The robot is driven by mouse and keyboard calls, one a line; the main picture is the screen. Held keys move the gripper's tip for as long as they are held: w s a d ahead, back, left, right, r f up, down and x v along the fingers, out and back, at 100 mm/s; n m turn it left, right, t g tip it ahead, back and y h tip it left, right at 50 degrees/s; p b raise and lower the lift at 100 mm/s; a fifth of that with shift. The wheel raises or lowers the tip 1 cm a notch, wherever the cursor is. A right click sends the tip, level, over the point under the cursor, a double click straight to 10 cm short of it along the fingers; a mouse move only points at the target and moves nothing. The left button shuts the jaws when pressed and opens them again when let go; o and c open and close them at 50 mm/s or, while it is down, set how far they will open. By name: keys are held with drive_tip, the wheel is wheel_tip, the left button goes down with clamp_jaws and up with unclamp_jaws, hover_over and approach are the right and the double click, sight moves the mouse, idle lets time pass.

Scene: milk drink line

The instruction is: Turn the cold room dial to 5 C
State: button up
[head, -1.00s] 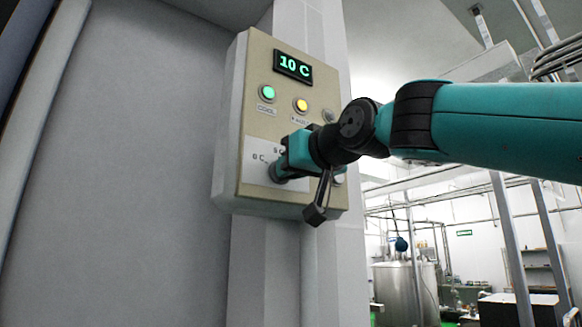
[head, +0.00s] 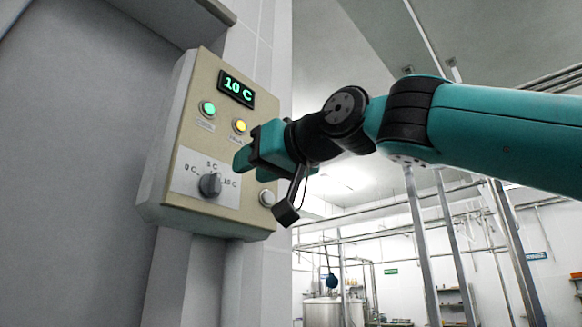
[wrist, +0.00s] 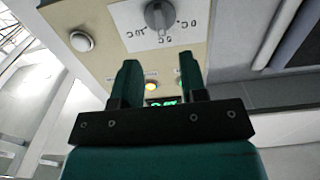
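The grey cold room dial (head: 210,185) sits on a white scale plate low on the beige control box (head: 178,150). The plate shows 0 C at left and 5 C at top; the right label is hard to read. I cannot tell exactly where the knob points. The display (head: 237,88) reads 10 C. My gripper (head: 245,160) is up and right of the dial, apart from it. In the wrist view my gripper (wrist: 159,70) is open and empty, its two fingers spread, with the dial (wrist: 158,15) beyond the tips.
A green button (head: 208,108) and a yellow button (head: 240,126) sit below the display. A white button (head: 267,198) is right of the dial. A grey door (head: 70,170) lies left of the box. Pipes and a steel tank (head: 325,312) stand far behind at right.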

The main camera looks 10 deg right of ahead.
drive_tip(key=b+v, duration=0.2)
drive_tip(key=v, duration=0.6)
drive_tip(key=shift+s, duration=0.15)
drive_tip(key=shift+d, duration=0.15)
wheel_tip(320, 180, down, 32)
drive_tip(key=w+g+h, duration=0.2)
drive_tip(key=g+h, duration=0.2)
drive_tip(key=g, duration=0.4)
drive_tip(key=s+d+f+g+h, duration=0.1)
drive_tip(key=s+d+f+g, duration=0.1)
drive_tip(key=s+f, duration=0.5)
drive_tip(key=s+d+f+g, duration=0.2)
drive_tip(key=s+f+g, duration=0.3)
drive_tip(key=f, duration=0.9)
drive_tip(key=s, duration=0.3)
drive_tip(key=shift+d+f+h, duration=0.2)
drive_tip(key=shift+d+h, duration=0.15)
drive_tip(key=shift+h, duration=0.05)
